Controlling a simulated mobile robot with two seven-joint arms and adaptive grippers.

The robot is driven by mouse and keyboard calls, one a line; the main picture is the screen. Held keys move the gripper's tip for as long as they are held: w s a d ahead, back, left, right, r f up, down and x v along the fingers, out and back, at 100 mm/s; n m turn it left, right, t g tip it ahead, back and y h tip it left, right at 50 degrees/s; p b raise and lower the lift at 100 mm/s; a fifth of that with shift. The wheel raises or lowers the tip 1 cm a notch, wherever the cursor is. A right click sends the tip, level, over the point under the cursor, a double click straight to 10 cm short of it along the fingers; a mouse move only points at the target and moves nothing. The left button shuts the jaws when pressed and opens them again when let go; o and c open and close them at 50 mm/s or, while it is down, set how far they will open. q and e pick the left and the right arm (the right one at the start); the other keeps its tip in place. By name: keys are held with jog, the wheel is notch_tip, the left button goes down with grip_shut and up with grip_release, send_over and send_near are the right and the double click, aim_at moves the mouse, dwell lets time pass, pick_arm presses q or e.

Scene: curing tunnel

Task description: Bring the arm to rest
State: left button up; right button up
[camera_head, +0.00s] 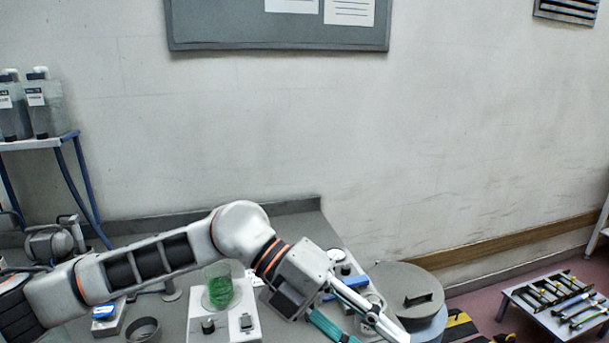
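My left arm comes in from the left and reaches across the bench (300,228) to the right. Its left gripper (368,335) points down and right, near the bench's right end. Its two fingers look spread apart, with nothing seen between them; the lower fingertip is cut off by the frame's bottom edge. My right gripper is not in view.
A beaker of green stuff (220,292) stands on a white stirrer-like device (226,325) just below my forearm. A grey lidded drum (400,288) stands close beside the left gripper. A low table with tools (519,297) is at right.

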pick_arm(q)
jog(key=d+r+n+t+h, duration=0.3)
jog(key=d+r+h, duration=0.1)
jog(key=r+h, duration=0.65)
jog(key=w+a+r+n+t+y, duration=0.2)
jog(key=w+a+n+t+y, duration=0.1)
jog(key=w+a+n+t, duration=1.2)
jog(key=a+f+n+t+y, duration=0.6)
jog(key=a+f+n+y, duration=0.7)
jog(key=a+f+y, duration=0.55)
jog(key=s+a+f+n+g+y, duration=0.1)
jog(key=s+a+f+g+y, duration=0.1)
jog(key=s+a+f+g, duration=0.6)
jog(key=s+a+f+n+g+y, duration=0.1)
jog(key=s+a+f+g+y, duration=0.2)
jog(key=s+a+f, duration=0.85)
jog(key=d+f+n+t+h+b, duration=0.1)
jog(key=d+f+h+b, duration=0.2)
jog(key=d+f, duration=0.6)
jog(key=d+f+n+t+h+b, duration=0.2)
jog(key=d+f+h+b, duration=0.2)
jog(key=d+f, duration=0.6)
notch_tip(320, 180, down, 8)
jog(key=shift+s+r+h+b, duration=0.1)
jog(key=shift+s+h+b, duration=0.2)
jog(key=shift+b, duration=0.55)
